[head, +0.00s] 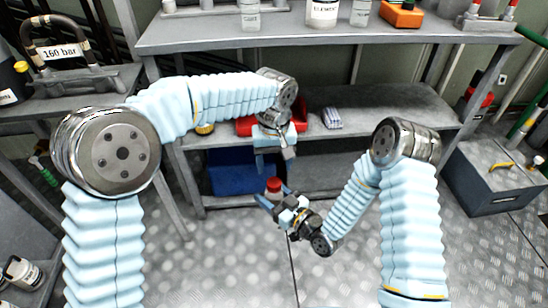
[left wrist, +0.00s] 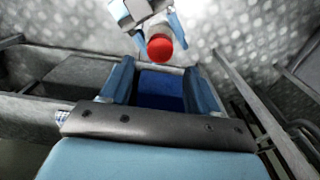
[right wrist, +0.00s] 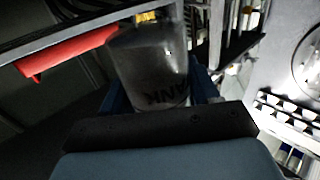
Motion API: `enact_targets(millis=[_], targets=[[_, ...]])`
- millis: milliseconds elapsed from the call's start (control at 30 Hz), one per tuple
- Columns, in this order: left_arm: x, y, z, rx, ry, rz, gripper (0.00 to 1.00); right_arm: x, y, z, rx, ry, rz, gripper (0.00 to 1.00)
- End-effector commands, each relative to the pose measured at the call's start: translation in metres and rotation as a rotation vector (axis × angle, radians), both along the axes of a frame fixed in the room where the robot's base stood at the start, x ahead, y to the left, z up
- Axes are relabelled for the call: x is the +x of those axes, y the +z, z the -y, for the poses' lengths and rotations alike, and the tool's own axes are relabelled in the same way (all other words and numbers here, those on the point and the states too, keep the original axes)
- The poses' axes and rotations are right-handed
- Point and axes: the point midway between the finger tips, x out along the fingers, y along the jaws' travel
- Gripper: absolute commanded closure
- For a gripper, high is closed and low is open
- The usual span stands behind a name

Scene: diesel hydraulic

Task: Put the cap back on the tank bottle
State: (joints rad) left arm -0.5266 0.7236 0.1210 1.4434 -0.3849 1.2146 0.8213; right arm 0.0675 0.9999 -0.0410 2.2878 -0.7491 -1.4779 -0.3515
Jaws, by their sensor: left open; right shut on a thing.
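The tank bottle (right wrist: 150,65), grey with upside-down dark lettering, sits between the fingers of my right gripper (head: 274,196) in the right wrist view. A round red cap (head: 274,184) shows at its top in the head view and from above in the left wrist view (left wrist: 160,47). It appears to sit on the bottle, but I cannot tell whether it is fully seated. My left gripper (head: 275,158) is open and empty, a little above and apart from the red cap. The bottle's lower part is hidden by my right gripper in the head view.
A grey workbench (head: 330,42) with a lower shelf (head: 390,108) stands ahead. A red tray (head: 315,123) and a striped cloth-like item (head: 332,118) are on the shelf. A blue crate (head: 232,172) is below it. The metal floor at front is clear.

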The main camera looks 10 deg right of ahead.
Motion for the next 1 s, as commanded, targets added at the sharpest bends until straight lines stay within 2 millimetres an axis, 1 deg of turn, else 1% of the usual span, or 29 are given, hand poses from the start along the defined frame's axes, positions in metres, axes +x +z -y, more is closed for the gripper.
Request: enact_targets(millis=[200,400,533,800,833,1000], targets=[[0.0,-0.035,0.0,0.002,-0.002,-0.002,0.39,0.0,0.0,0.0,0.0,0.0,0.0,1.0],[0.0,-0.059,0.0,0.002,-0.001,-0.001,0.39,0.0,0.0,0.0,0.001,0.0,0.001,1.0],[0.0,-0.066,0.0,0.001,-0.002,0.0,0.39,0.0,0.0,0.0,0.0,0.0,0.0,1.0],[0.0,-0.067,0.0,0.0,-0.001,0.001,0.39,0.0,0.0,0.0,0.0,0.0,0.0,1.0],[0.0,-0.067,0.0,0.0,-0.002,0.0,0.4,0.0,0.0,0.0,0.0,0.0,0.0,1.0],[0.0,-0.066,0.0,0.0,-0.002,0.001,0.66,0.0,0.0,0.0,0.0,0.0,0.0,1.0]])
